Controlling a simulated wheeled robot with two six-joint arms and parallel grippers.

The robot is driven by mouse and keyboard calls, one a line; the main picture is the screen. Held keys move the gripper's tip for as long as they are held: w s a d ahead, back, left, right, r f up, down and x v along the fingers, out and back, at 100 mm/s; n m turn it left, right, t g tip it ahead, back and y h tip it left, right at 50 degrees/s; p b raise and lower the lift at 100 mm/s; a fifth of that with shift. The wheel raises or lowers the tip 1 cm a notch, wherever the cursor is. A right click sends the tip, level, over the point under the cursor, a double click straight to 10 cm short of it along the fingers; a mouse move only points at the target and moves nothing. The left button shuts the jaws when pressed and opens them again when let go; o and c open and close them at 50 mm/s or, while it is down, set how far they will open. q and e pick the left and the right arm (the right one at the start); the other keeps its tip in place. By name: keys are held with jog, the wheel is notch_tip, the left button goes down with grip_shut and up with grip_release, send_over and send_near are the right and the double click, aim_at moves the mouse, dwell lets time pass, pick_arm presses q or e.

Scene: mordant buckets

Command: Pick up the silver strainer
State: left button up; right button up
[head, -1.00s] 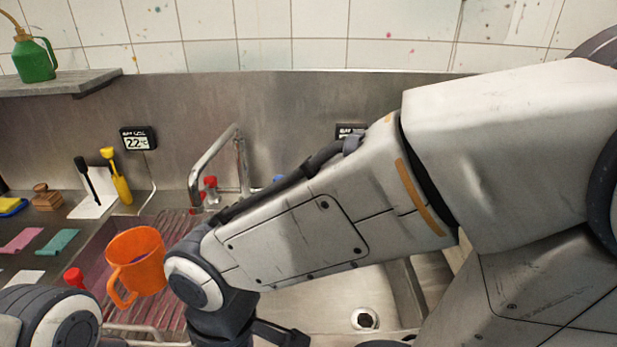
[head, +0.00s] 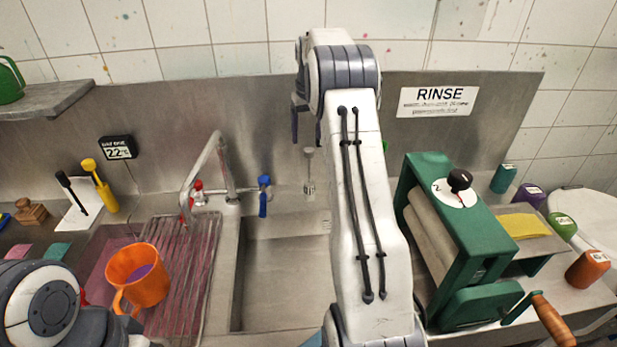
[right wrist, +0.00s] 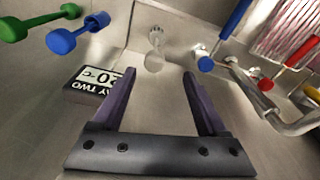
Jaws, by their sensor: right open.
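The silver strainer (head: 309,172) stands upright against the steel backsplash behind the sink, just left of my right arm. In the right wrist view the strainer (right wrist: 155,58) lies ahead, beyond and between the two fingertips, with clear space to them. My right gripper (head: 306,125) is open and empty, above the strainer in the head view; its dark fingers (right wrist: 160,75) are spread wide in the wrist view. My left arm enters at the lower left; its gripper is out of sight.
A blue tool (right wrist: 75,40) and a green one (right wrist: 40,22) are beside the strainer. The tap (head: 215,165) with its blue lever (head: 264,197) is left of it. A green roller machine (head: 480,240) stands right of my arm. An orange jug (head: 138,275) is at left.

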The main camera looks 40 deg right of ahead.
aim_at(309, 159)
jog(key=f, duration=0.1)
jog(key=d+f, duration=0.1)
jog(key=f, duration=0.1)
jog(key=f+p, duration=0.1)
jog(key=f, duration=0.1)
jog(key=shift+w+d, duration=0.15)
jog(key=shift+d, duration=0.1)
jog(key=f+p, duration=0.2)
jog(key=f, duration=0.3)
jog(key=shift+w+a+p, duration=0.1)
jog(key=shift+w+p, duration=0.25)
jog(key=shift+p, duration=0.05)
jog(key=shift+f, duration=0.2)
grip_shut()
